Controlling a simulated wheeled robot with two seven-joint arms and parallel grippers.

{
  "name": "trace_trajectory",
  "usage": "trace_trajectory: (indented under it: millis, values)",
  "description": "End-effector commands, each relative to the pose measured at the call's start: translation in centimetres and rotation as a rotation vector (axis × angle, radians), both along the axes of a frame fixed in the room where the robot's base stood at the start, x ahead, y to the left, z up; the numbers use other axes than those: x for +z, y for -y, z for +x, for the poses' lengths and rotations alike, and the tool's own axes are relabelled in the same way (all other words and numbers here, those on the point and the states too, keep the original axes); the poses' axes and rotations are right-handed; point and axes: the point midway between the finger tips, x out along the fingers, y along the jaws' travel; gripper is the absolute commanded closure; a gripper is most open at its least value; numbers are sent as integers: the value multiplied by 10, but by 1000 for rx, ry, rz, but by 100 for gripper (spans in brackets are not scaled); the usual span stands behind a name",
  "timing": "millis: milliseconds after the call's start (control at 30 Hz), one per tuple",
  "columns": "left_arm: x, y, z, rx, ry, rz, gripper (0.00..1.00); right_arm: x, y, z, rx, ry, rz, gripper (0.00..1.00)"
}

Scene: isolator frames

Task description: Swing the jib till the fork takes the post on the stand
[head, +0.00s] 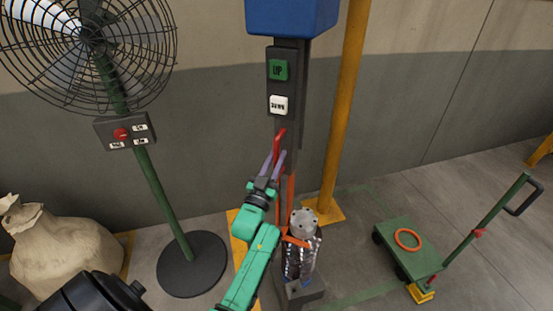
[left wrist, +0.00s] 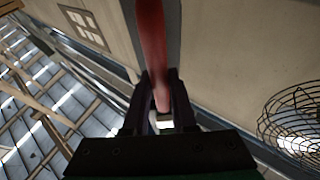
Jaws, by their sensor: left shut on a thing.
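My left gripper (head: 274,160) is shut on a red handle (head: 279,146) at the foot of the dark control bar under the blue housing (head: 292,14). In the left wrist view the red handle (left wrist: 152,45) runs up from between the fingers. Below, an orange piece, seemingly the fork (head: 294,240), shows beside the silver post (head: 303,222). The post has a round flanged top and stands upright on a grey stand (head: 302,292). My right gripper is not in view.
A caged fan (head: 92,35) on a green pole and a tan sack (head: 65,250) stand to the left. A yellow column (head: 345,100) rises behind the stand. A green cart (head: 405,245) with an orange ring is at the right. The floor beyond it is clear.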

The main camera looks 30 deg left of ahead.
Motion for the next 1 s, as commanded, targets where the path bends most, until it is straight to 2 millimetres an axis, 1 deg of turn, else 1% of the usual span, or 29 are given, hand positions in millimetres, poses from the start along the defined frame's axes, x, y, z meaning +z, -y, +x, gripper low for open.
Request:
trace_trajectory:
  millis: [33,200,433,467,500,533,867,967,1000]
  values:
    - [3,-1,1,1,5,5,100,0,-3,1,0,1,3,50]
    - [4,-1,1,1,7,4,100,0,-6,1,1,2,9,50]
    - [5,0,1,1,9,4,100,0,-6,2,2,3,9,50]
    - [5,0,1,1,9,4,64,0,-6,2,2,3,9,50]
    - [5,0,1,1,10,3,49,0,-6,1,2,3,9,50]
    - [4,0,1,1,9,3,45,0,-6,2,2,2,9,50]
    - [2,0,-1,1,6,1,45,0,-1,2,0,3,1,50]
    - [-4,1,-10,1,4,1,45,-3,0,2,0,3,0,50]
    - [-8,2,-17,1,4,0,45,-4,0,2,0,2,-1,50]
